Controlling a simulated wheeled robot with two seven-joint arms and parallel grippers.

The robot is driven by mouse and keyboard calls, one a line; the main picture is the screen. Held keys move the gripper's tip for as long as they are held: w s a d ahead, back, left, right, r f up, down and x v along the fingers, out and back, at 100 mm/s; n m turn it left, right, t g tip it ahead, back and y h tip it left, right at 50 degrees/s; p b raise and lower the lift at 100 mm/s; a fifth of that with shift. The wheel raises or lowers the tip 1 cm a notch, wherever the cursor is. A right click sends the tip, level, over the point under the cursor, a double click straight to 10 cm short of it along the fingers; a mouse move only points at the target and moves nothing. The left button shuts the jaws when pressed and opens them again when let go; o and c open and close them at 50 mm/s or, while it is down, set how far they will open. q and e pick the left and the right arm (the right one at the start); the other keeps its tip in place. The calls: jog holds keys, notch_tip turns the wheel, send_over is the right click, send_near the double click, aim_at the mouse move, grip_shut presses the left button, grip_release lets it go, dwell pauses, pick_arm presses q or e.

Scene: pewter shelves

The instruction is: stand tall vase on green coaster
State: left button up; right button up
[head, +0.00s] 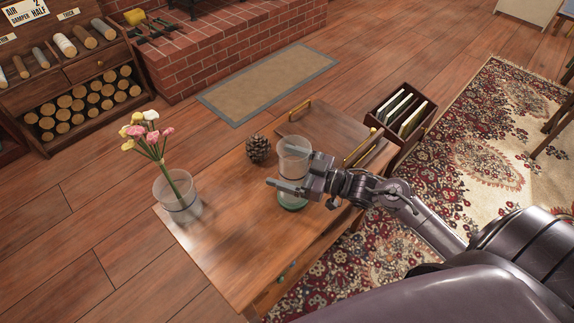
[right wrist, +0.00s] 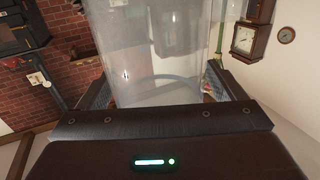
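The tall vase (head: 293,150) is clear glass and stands upright near the middle of the wooden table in the head view. The green coaster (head: 292,205) shows at the vase's foot, partly hidden by the vase and my right gripper. I cannot tell whether the foot touches it. My right gripper (head: 298,173) reaches in from the right with its fingers on either side of the vase. In the right wrist view, the glass of the vase (right wrist: 160,50) fills the gap between the fingers, which look closed on it. My left gripper is not in view.
A glass with pink, yellow and white flowers (head: 180,201) stands at the table's left end. A pinecone (head: 258,149) sits behind the vase, beside a wooden tray (head: 325,126) with brass handles. A box of files (head: 378,99) stands beyond. The table's front left is clear.

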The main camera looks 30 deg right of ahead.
jog(key=shift+f, duration=0.1)
jog(key=v, duration=0.8)
dwell(0.3)
